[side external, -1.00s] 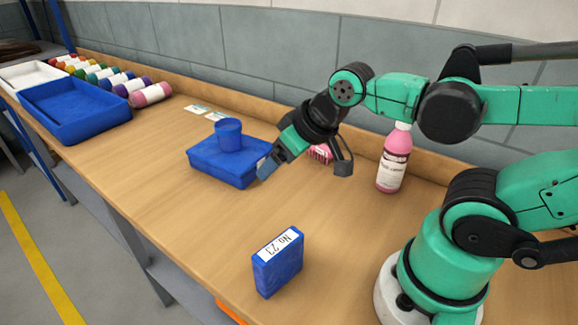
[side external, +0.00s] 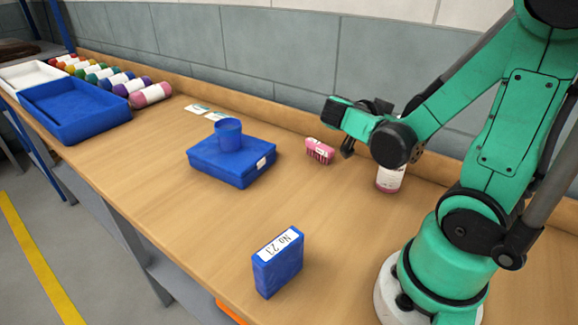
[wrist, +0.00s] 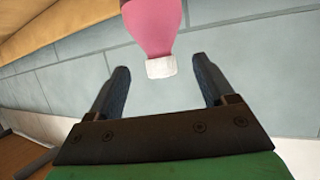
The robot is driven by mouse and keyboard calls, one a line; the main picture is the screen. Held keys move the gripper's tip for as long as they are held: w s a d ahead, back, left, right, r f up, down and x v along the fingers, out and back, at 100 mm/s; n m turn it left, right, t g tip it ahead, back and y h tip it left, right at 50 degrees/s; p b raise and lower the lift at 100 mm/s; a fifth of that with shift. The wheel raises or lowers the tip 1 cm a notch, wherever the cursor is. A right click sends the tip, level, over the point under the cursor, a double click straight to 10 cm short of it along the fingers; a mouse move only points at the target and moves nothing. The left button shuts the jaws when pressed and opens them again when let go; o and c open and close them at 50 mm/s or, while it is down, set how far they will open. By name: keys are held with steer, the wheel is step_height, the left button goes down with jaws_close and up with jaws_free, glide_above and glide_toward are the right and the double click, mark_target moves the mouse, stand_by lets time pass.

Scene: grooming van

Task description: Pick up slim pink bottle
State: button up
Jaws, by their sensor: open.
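The pink bottle (side external: 391,181) stands upright on the workbench at the right in the side view. It has a pale label, and my arm hides its upper part. In the wrist view the bottle (wrist: 152,25) appears upside down at the top, its white cap pointing towards my gripper. My gripper (wrist: 161,66) is open and empty, with one dark finger to each side of the cap's line. The cap sits about level with the fingertips in that picture; I cannot tell the depth between them.
A pink brush (side external: 320,151) lies left of the bottle. A blue box (side external: 225,168) carries a blue cup (side external: 229,134). Several coloured bottles lie behind a blue tray (side external: 60,122). The wall is close behind.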

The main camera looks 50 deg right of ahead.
steer(key=shift+x, duration=1.8)
jaws_close()
